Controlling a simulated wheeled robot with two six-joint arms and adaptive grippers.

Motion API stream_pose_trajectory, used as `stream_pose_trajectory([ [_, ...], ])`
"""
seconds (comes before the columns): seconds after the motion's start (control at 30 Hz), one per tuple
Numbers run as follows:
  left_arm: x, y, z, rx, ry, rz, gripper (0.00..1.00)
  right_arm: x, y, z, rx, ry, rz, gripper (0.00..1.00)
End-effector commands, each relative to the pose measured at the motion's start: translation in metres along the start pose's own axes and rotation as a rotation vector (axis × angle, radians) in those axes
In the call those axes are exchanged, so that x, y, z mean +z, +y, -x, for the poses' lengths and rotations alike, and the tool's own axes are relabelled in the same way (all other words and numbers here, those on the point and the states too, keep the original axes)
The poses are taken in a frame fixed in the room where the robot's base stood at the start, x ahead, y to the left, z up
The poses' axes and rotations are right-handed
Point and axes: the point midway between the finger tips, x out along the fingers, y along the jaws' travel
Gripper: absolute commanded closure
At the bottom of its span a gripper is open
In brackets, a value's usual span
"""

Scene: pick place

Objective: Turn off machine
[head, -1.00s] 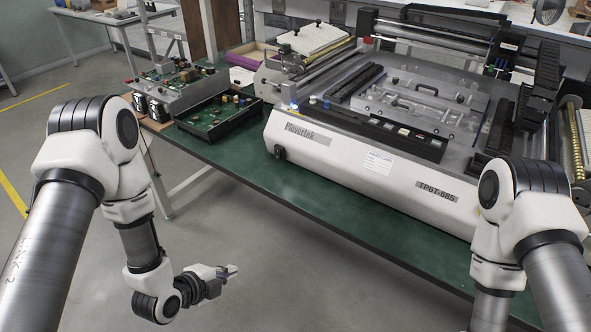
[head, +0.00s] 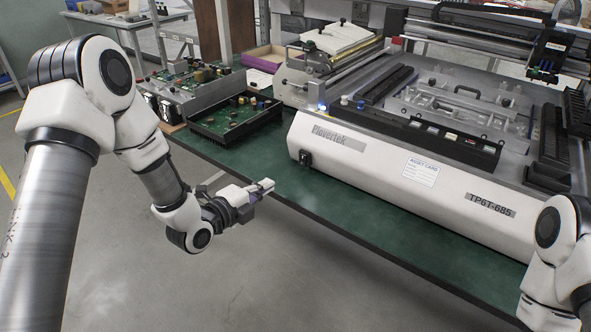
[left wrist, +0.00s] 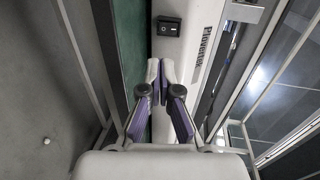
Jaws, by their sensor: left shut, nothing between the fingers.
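The machine (head: 385,165) is a large white and grey unit marked Plovertek on the green table. A black rocker switch (head: 305,158) sits low on its front face near the left corner. In the left wrist view the switch (left wrist: 169,26) shows above the fingertips, with white marks on it. My left gripper (head: 266,186) is shut and empty, in front of the table edge, below and left of the switch and apart from it. In the left wrist view its fingers (left wrist: 160,72) point toward the machine. Only my right arm shows at the right; its gripper is out of view.
A black tray with a green circuit board (head: 235,117) lies left of the machine, beside a grey unit with boards (head: 186,88). The green table's front edge (head: 345,232) runs below the machine. The floor in front is clear.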

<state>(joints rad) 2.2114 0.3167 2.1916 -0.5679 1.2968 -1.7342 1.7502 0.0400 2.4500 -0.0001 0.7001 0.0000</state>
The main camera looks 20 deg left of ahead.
Motion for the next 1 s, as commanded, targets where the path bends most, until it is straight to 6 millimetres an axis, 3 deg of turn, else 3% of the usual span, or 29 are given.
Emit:
stream_pose_trajectory([
  [0.5,-0.001,0.001,-0.106,0.0,0.002,-0.002,1.0,0.0,0.0,0.0,0.0,0.0,0.0,0.6],
  [0.7,-0.001,0.001,-0.121,0.001,0.001,0.001,1.0,0.0,0.0,0.0,0.0,0.0,0.0,0.6],
  [1.0,-0.001,0.001,-0.122,-0.001,0.001,0.001,1.0,0.0,0.0,-0.001,0.0,0.0,0.0,0.6],
])
